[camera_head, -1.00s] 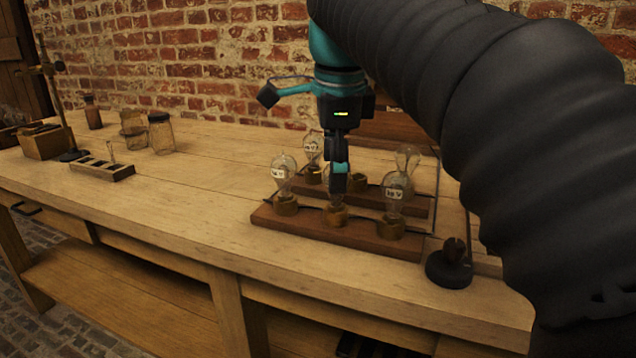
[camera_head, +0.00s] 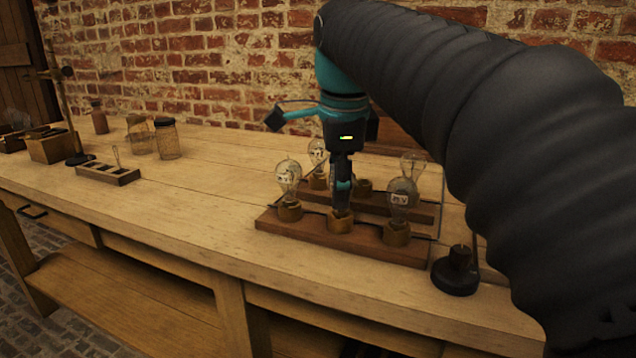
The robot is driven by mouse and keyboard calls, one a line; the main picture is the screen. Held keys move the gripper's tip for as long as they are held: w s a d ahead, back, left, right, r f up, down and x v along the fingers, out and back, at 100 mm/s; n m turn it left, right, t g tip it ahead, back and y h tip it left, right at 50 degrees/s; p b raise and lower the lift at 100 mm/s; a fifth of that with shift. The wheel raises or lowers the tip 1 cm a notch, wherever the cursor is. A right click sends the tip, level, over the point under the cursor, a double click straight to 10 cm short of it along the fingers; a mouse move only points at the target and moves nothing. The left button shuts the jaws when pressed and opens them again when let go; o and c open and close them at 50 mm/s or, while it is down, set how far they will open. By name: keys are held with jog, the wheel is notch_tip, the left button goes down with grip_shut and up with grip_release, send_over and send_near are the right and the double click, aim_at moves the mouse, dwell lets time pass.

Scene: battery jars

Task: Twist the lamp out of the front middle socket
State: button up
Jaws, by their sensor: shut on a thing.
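The front middle socket (camera_head: 340,222) is a brass cup on the front wooden strip (camera_head: 374,246). My gripper (camera_head: 342,200) points straight down right over this socket and is shut on the lamp there. The lamp itself is almost wholly hidden by the fingers, so I cannot tell how far it sits in the socket. A clear lamp stands upright in the front left socket (camera_head: 289,211), and another in the front right socket (camera_head: 396,233). Behind them, the back row has a lamp at left (camera_head: 317,156) and one at right (camera_head: 411,165). The back middle socket (camera_head: 362,186) shows no lamp.
A black round knob base (camera_head: 456,274) stands right of the strip. Left on the bench are a slotted wooden holder (camera_head: 108,174) with a small lamp, glass jars (camera_head: 167,140), a stand (camera_head: 78,158) and a wooden box (camera_head: 50,148). The bench between is clear.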

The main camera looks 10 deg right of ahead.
jog(key=n+p, duration=0.1)
jog(key=n, duration=0.3)
jog(key=shift+s+y, duration=0.1)
jog(key=shift+y, duration=0.3)
jog(key=shift+n+p, duration=0.4)
jog(key=shift+n, duration=0.8)
jog(key=n+y+p, duration=0.1)
jog(key=n, duration=0.2)
jog(key=shift+d, duration=0.1)
jog(key=shift+s+f+n+g, duration=0.1)
jog(key=shift+n+g, duration=0.4)
jog(key=shift+n, duration=1.2)
jog(key=n, duration=0.5)
jog(key=shift+d+g+y, duration=0.1)
jog(key=shift+g+y, duration=0.3)
jog(key=shift+r, duration=1.4)
